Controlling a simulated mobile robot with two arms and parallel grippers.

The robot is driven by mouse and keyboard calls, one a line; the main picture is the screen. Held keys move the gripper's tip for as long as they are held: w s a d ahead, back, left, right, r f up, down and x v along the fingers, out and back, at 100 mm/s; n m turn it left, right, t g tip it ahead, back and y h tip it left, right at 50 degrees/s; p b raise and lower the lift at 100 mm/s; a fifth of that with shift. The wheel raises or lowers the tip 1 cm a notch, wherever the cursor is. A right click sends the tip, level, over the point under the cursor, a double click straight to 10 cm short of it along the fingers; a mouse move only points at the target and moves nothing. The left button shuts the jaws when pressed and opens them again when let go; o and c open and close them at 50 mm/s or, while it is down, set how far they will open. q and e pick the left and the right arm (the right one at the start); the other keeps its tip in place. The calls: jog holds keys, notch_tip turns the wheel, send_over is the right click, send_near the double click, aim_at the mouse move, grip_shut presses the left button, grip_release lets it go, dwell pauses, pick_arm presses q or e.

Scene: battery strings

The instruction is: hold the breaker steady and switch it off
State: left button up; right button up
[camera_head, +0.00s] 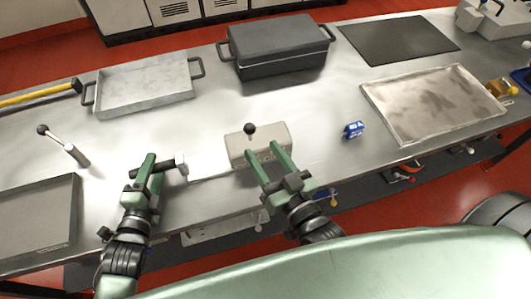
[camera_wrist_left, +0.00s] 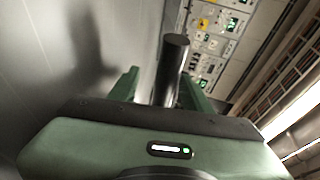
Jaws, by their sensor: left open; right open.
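The breaker (camera_head: 270,153) is a beige box near the front edge of the bench, with a black-knobbed lever (camera_head: 250,129) standing up on it. My right gripper (camera_head: 262,152) is open, with its two green fingers reaching the breaker's front and top; I cannot tell whether they touch it. My left gripper (camera_head: 148,170) is open, apart from the breaker and to its left. A short bar with a pale grey end (camera_head: 181,164) shows at its fingers. In the left wrist view a dark cylinder (camera_wrist_left: 173,65) stands between the green fingers.
A grey tray (camera_head: 145,88), a dark lidded case (camera_head: 278,48), a black mat (camera_head: 398,40) and a metal tray (camera_head: 435,104) lie behind. A small blue item (camera_head: 353,130) sits right of the breaker.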

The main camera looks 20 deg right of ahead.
pick_arm(q)
jog(key=v, duration=1.1)
jog(key=shift+s+a, duration=0.1)
jog(key=shift+s, duration=0.1)
